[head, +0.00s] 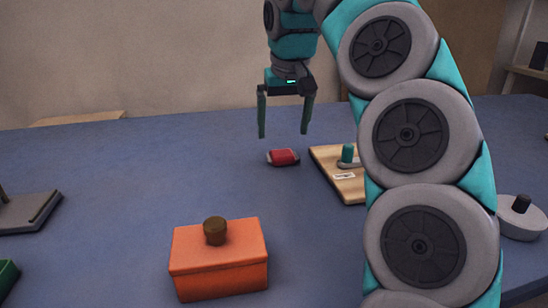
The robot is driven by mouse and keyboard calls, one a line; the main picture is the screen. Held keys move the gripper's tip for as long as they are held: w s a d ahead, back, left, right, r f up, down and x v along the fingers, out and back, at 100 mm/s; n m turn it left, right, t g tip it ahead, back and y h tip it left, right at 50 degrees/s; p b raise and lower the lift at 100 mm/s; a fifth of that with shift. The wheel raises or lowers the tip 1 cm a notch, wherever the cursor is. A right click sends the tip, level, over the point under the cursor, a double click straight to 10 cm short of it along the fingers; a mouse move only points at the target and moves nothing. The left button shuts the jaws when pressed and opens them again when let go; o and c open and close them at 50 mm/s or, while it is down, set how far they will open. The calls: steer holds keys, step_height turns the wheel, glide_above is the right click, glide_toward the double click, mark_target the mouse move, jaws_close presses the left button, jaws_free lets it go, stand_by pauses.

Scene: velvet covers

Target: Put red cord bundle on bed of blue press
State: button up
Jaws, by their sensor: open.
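The red cord bundle (284,157), a small red roll with pale ends, lies on the blue table. My gripper (284,135) is open and empty, with its two fingers pointing down above the bundle; in this view the tips end a little higher than the bundle, and I see no contact. I cannot make out a clearly blue press. A wooden board (345,188) with a teal knob-like part (348,153) and a small white label lies to the right of the bundle, partly hidden behind my arm. I cannot tell whether it is the press.
An orange box (220,272) with a brown knob stands at the front. A grey flat device (25,212) is at the left edge, with a green object (8,275) below it. A round grey lidded thing (521,218) stands at right. The table (130,170) left of the bundle is clear.

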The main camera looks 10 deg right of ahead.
mark_target(282, 153)
steer(key=shift+x, duration=3.35)
steer(key=shift+s+d, duration=0.1)
steer(key=shift+d, duration=0.05)
steer(key=c, duration=1.2)
